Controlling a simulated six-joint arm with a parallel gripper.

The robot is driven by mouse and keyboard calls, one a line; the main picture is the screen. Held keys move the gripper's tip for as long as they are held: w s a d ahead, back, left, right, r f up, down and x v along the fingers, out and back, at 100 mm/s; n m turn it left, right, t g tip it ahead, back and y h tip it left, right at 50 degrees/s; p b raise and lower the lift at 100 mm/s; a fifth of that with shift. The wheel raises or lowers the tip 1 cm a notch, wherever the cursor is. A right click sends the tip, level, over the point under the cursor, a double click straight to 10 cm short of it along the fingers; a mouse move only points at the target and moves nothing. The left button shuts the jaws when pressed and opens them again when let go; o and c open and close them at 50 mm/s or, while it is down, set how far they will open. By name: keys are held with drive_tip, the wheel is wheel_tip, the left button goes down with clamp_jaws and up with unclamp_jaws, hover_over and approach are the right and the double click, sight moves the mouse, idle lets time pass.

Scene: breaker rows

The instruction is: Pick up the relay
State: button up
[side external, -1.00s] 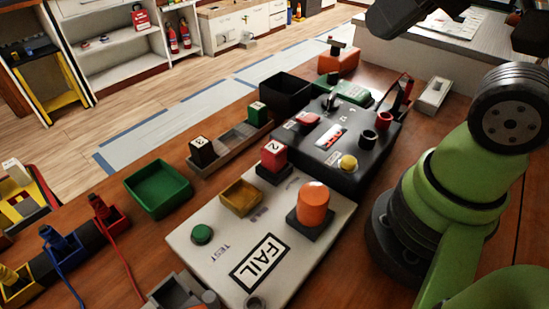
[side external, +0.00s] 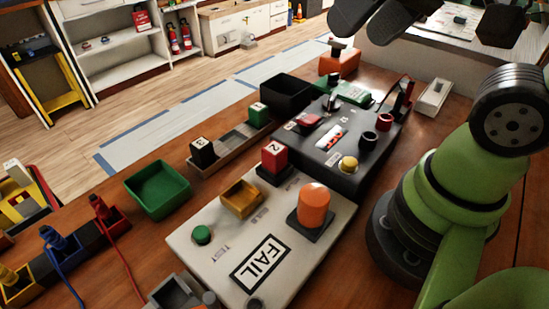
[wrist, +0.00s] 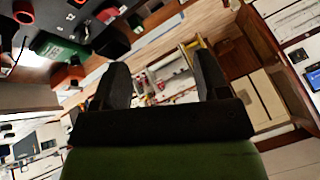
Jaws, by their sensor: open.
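Three numbered blocks that could be the relay show in the side view: a red one marked 2 (side external: 274,157) in a dark socket at the back of the white test panel (side external: 205,262), a dark one marked 3 (side external: 203,152) and a green one marked 1 (side external: 258,115) in a grey rack. I cannot tell which is meant. My gripper (side external: 363,35) is at the top of the side view, high above and apart from them. In the wrist view my gripper (wrist: 161,62) is open, with nothing between its fingers.
The panel holds an orange knob (side external: 314,205), a yellow tray (side external: 241,198) and a green button (side external: 202,235). A black control box (side external: 345,165) stands behind it. A green bin (side external: 158,189) is at left, a black bin (side external: 287,95) at the back. Cabled plugs sit at far left.

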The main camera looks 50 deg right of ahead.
sight(275, 148)
drive_tip(key=w+a+f+n+g, duration=0.1)
drive_tip(key=w+f, duration=0.2)
drive_tip(key=f, duration=0.3)
drive_tip(key=w+a+f+n+g+h, duration=0.1)
drive_tip(key=w+f+g, duration=0.1)
drive_tip(key=w+f, duration=0.2)
drive_tip(key=w+a+f+n+g, duration=0.1)
drive_tip(key=w+f+g, duration=0.1)
drive_tip(key=f, duration=0.7)
drive_tip(key=shift+w+n+h, duration=0.3)
drive_tip(key=shift+w+h, duration=0.1)
drive_tip(key=shift+w, duration=0.45)
drive_tip(key=shift+w+d+f, duration=0.1)
drive_tip(key=shift+f, duration=1.45)
drive_tip(key=shift+w+f, duration=0.1)
drive_tip(key=shift+f, duration=1.45)
drive_tip(key=c, duration=1.1)
drive_tip(key=shift+r, duration=0.1)
